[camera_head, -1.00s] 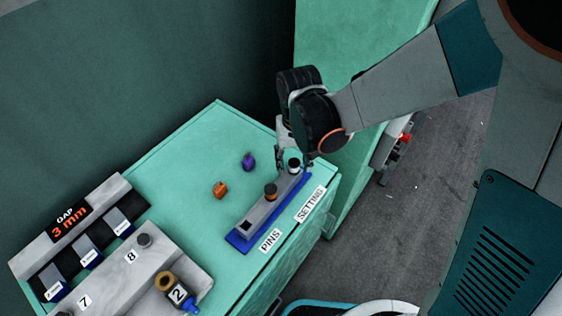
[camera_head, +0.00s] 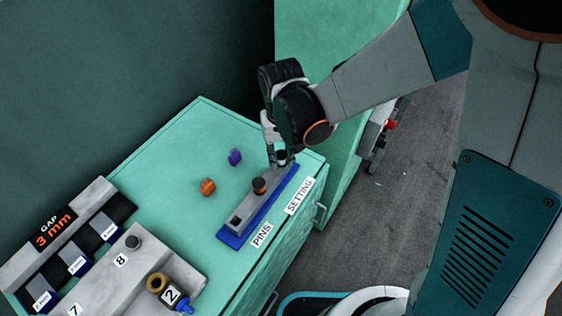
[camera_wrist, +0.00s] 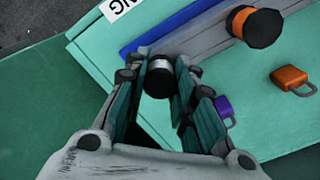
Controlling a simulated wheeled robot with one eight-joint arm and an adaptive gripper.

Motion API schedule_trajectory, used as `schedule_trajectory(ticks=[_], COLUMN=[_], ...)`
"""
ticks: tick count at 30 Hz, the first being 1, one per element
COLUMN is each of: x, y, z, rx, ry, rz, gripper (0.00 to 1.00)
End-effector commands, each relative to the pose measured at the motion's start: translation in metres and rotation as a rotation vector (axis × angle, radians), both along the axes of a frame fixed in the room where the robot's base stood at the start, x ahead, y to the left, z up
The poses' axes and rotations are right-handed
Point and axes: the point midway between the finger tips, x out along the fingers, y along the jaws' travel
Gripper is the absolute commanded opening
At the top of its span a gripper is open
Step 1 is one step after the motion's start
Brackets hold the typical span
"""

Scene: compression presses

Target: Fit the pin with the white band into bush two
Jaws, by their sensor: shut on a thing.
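My gripper (camera_head: 278,157) is shut on the dark pin with the white band (camera_wrist: 158,78) at the far end of the grey pin block. In the wrist view the pin lies between the fingertips (camera_wrist: 158,75), its dark top toward the camera. I cannot tell whether its lower end is still in the block.
The grey pin block (camera_head: 243,207) on a blue base (camera_head: 232,240) holds another pin, with an orange band (camera_head: 259,186). An orange padlock (camera_head: 208,187) and a purple padlock (camera_head: 235,157) lie beside it. A grey fixture (camera_head: 135,262) stands at lower left. Bare green tabletop lies between.

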Motion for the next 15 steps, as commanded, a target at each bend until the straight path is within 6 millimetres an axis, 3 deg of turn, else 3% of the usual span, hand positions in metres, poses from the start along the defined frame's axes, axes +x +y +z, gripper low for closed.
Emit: schedule_trajectory(ticks=[15], x=[0.000], y=[0.000], z=[0.013], rx=[0.000], ry=[0.000], rz=[0.000], gripper=[0.00])
